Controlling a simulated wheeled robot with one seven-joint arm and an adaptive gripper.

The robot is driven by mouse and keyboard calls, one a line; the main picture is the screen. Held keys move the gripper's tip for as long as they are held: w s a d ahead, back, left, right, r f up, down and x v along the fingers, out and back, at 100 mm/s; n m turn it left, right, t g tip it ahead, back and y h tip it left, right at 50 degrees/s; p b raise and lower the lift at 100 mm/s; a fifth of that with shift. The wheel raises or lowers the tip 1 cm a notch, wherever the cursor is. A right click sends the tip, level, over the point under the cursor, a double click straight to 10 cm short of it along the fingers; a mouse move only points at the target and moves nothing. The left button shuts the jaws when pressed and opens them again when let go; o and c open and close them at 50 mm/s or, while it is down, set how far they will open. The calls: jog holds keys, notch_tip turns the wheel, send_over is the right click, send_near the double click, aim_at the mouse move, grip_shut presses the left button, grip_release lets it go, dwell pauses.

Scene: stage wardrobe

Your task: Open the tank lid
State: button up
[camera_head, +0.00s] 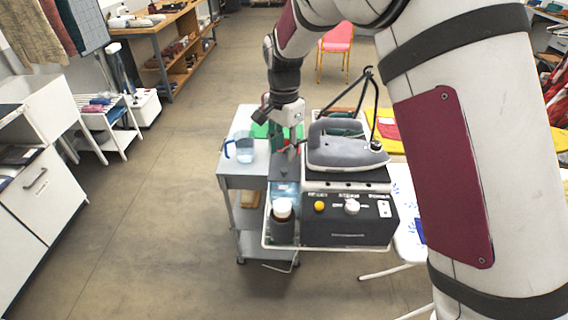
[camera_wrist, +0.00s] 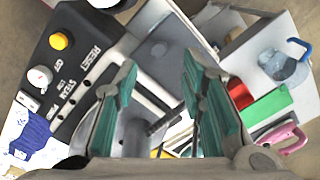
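My gripper (camera_head: 289,150) points down just above the lid's far end. In the wrist view my gripper (camera_wrist: 157,75) is open, its teal-padded fingers apart with nothing held. A grey panel, apparently the lid (camera_wrist: 160,48), shows beyond the fingertips. I cannot tell whether a finger touches it.
A grey iron (camera_head: 345,148) rests on the station, close right of my gripper. A dark bottle with a white cap (camera_head: 282,210) stands at the near left corner. A blue-handled jug (camera_head: 243,150) is on the cart's left. The floor left of the cart is clear.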

aim_at(284, 170)
notch_tip(284, 170, down, 6)
jog(key=shift+f+p, duration=0.1)
jog(key=shift+p, duration=0.35)
grip_shut()
